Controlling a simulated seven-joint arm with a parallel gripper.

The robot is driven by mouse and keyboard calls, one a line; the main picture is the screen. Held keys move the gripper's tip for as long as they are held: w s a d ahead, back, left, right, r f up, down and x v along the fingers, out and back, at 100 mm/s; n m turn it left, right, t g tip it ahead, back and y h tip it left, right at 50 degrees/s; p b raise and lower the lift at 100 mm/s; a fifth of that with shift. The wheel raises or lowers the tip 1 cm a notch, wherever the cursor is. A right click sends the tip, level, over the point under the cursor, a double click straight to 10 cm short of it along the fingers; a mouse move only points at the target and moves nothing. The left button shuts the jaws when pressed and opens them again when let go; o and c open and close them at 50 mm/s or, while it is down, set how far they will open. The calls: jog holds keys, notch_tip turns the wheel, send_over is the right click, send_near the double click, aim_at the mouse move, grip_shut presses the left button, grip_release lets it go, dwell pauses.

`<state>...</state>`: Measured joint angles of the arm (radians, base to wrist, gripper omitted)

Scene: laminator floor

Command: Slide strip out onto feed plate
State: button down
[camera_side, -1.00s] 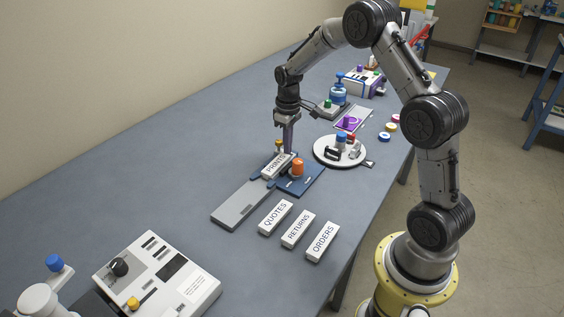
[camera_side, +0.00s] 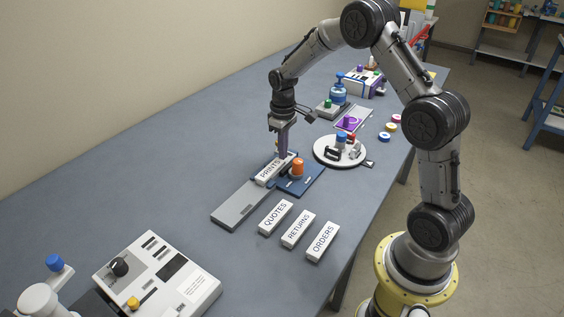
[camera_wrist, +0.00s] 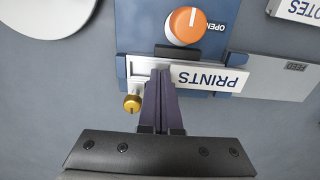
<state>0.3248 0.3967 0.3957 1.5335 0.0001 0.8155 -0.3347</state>
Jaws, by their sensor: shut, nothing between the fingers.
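The white strip marked PRINTS (camera_side: 268,172) lies in the channel of the blue fixture (camera_side: 303,182), and in the side view its lower-left end is near the grey feed plate (camera_side: 240,206). The strip also shows in the wrist view (camera_wrist: 212,78), where the feed plate (camera_wrist: 285,78) marked FEED adjoins the fixture. My gripper (camera_side: 283,156) is shut and empty, its tips at the strip's end away from the plate. In the wrist view my fingers (camera_wrist: 165,72) cover part of that end, so I cannot tell whether they touch it. The orange knob (camera_wrist: 184,26) stands beside the channel, next to the word OPEN.
A gold knob (camera_wrist: 132,103) sits at the fixture's edge. Strips marked QUOTES (camera_side: 275,217), RETURNS (camera_side: 298,229) and ORDERS (camera_side: 323,242) lie in front. A round white tray (camera_side: 325,158) with stamps is to the right.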

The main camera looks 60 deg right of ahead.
aim_at(268, 171)
jog(key=shift+a, duration=0.7)
jog(key=shift+a, duration=0.15)
jog(key=shift+a, duration=1.15)
jog(key=shift+a, duration=0.15)
jog(key=shift+s+a, duration=0.1)
jog(key=shift+a, duration=1)
jog(key=shift+a, duration=1.1)
jog(key=shift+d, duration=0.55)
